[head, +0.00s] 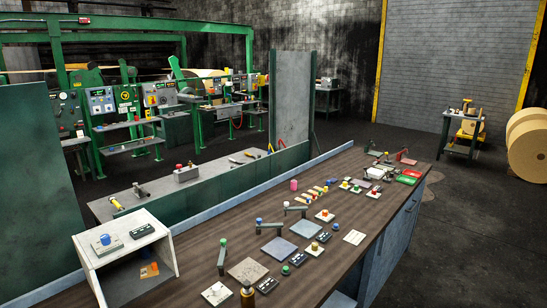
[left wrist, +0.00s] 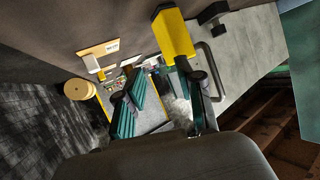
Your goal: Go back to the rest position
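Neither gripper shows in the head view. My right gripper is in no frame.
A long dark wooden counter (head: 333,187) holds several knobs, levers, plates and small boxes. A white open-front box (head: 154,267) stands at its left end. Green panels (head: 40,205) border it. Large rolls (head: 527,148) stand at far right.

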